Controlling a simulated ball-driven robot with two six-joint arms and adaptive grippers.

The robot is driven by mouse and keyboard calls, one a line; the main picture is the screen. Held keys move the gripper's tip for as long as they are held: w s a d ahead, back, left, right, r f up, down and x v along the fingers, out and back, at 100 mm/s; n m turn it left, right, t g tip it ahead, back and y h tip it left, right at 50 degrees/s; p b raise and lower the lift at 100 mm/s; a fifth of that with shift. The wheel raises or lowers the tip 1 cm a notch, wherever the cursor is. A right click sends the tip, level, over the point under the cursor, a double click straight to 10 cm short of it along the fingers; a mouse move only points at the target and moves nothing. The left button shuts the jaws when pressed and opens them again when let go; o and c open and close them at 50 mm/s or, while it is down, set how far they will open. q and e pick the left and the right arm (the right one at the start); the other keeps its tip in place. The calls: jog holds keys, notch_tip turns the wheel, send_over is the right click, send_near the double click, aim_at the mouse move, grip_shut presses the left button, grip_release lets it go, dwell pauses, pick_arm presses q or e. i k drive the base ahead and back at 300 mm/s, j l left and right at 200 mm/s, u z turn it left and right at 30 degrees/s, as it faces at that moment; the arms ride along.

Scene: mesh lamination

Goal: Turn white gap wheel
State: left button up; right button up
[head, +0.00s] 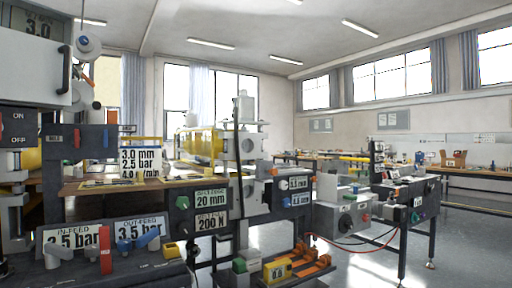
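A white round wheel with a blue centre (88,46) is at the upper left, beside a light grey cabinet (30,68). It looks like the gap wheel. A second whitish round part (82,95) is just below it, partly hidden by the cabinet; I cannot tell what it is. Neither of my grippers shows in the head view, so nothing is seen touching the wheel.
A dark panel with in-feed and out-feed signs (138,230) and levers fills the lower left. A yellow roller (200,144) lies behind the wooden table (130,186). An orange fixture (310,262) is low at centre. Grey floor (460,245) is open at right.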

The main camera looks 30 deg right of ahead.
aim_at(283, 185)
jog(key=i+l+z, duration=0.1)
jog(key=l+z, duration=0.15)
jog(key=i+l+z, duration=0.15)
jog(key=l+z, duration=0.15)
jog(key=l, duration=0.15)
jog(key=i+l+z, duration=0.25)
jog(key=k+l, duration=0.05)
